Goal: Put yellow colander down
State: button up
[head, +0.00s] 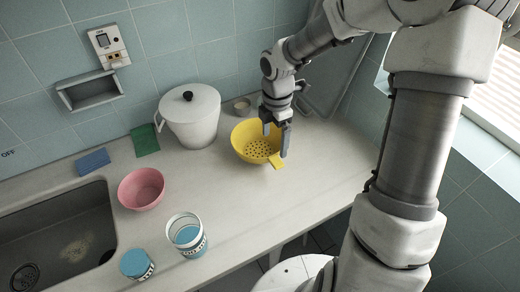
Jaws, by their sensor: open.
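The yellow colander (246,147) stands upright on the pale counter, right of the white lidded pot. Its holes show in the bowl, and a yellow handle tab sticks out at its front right. My gripper (276,144) is open over the colander's right side, with one finger over the bowl and the other beside the handle tab. Whether a finger touches the colander I cannot tell. My gripper hides part of the right rim.
The counter (290,195) is clear in front and to the right.

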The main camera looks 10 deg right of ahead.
aim_at(276, 161)
notch_tip(276, 161, down, 3)
jog(key=shift+r, duration=0.1)
jog(key=f, duration=0.3)
jog(key=d+f+b, duration=0.1)
jog(key=f, duration=0.1)
jog(key=shift+f, duration=0.15)
grip_shut()
dwell(0.3)
